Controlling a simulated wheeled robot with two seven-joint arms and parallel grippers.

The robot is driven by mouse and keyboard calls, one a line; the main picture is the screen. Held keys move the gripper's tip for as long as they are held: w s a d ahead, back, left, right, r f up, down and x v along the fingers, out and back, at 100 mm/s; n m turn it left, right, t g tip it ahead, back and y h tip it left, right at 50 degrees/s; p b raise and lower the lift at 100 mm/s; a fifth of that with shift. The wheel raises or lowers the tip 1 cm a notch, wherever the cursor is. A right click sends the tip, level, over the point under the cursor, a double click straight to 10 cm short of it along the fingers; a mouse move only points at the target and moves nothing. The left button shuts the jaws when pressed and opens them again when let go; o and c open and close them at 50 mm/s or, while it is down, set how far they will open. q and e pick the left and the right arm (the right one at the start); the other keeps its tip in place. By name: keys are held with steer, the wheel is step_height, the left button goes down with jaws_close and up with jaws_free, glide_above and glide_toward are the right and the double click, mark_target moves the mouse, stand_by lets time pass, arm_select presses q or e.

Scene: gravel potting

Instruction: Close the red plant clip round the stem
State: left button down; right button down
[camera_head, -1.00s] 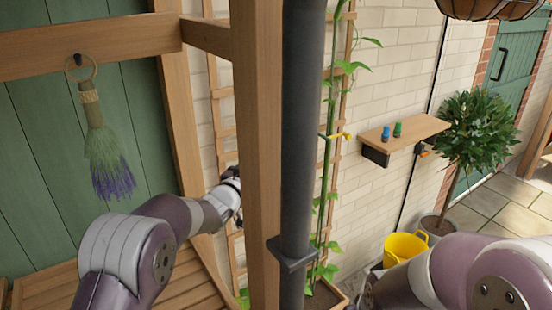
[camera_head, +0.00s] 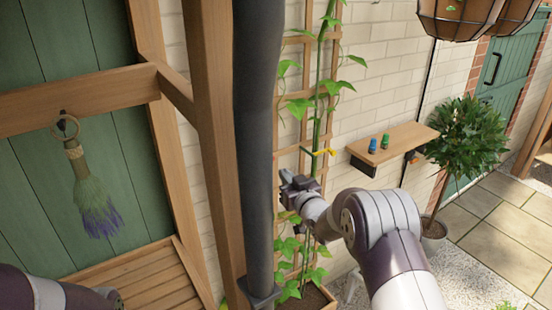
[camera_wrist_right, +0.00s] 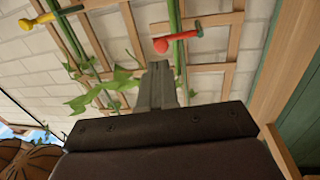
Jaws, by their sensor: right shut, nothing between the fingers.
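The red plant clip (camera_wrist_right: 185,36) lies across a green stem (camera_wrist_right: 181,65) in the right wrist view, with a round knob at its left end. I cannot tell whether it is fully closed round the stem. I cannot make it out in the head view. My right gripper (camera_wrist_right: 160,66) is shut and empty, its tips just below the clip's knob, with a small gap showing. In the head view my right gripper (camera_head: 285,180) is by the trellis, below the yellow clip (camera_head: 320,152). My left gripper is out of view; only my left arm shows at lower left.
A dark pipe (camera_head: 258,130) and wooden post (camera_head: 212,130) stand left of the trellis (camera_head: 283,155). A wall shelf (camera_head: 405,138) holds a blue and a green item. The yellow clip also shows in the wrist view (camera_wrist_right: 50,17). Leaves (camera_wrist_right: 120,82) hang near the fingers.

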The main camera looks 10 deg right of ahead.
steer(key=p+x, duration=0.2)
steer(key=x, duration=0.4)
steer(key=shift+p, duration=0.35)
steer(key=shift+w+a, duration=0.1)
steer(key=shift+w, duration=0.05)
